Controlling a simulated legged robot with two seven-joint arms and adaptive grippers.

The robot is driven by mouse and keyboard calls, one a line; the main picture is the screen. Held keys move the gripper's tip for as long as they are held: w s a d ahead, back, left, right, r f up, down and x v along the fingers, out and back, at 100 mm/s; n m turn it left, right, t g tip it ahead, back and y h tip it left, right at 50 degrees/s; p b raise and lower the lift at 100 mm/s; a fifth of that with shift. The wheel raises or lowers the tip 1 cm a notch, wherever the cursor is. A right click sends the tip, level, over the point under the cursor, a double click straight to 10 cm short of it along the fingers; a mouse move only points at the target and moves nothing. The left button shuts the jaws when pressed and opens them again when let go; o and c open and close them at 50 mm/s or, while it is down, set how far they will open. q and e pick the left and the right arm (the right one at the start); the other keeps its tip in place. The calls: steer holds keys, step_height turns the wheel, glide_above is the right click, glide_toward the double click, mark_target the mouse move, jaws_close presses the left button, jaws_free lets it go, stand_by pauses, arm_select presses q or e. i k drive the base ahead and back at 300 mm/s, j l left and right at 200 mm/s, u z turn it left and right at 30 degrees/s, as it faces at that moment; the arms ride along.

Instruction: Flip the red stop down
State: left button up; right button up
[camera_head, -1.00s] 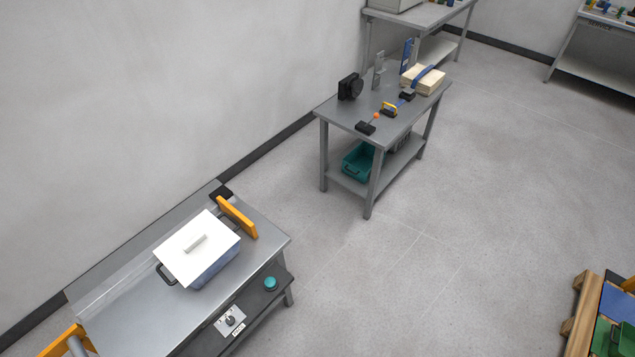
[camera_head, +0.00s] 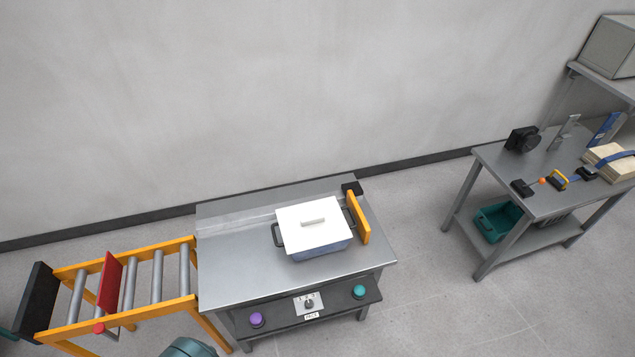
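The red stop (camera_head: 110,284) is a flat red plate standing up across the orange roller conveyor (camera_head: 146,251) at the lower left. A red-ended lever (camera_head: 100,328) shows at the conveyor's near side, below the plate. No gripper is in view. A rounded dark teal shape at the bottom edge, left of centre, may be part of my own body; I cannot tell.
A steel table (camera_head: 232,262) adjoins the conveyor's right end and carries a white-lidded pot (camera_head: 318,238) beside an orange bar (camera_head: 358,217). Its front panel has purple (camera_head: 257,320) and teal (camera_head: 359,292) buttons. A black block (camera_head: 38,300) closes the conveyor's left end. Another workbench (camera_head: 545,200) stands right.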

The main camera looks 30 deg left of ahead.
mark_target(108, 299)
steer(key=u, duration=2.9)
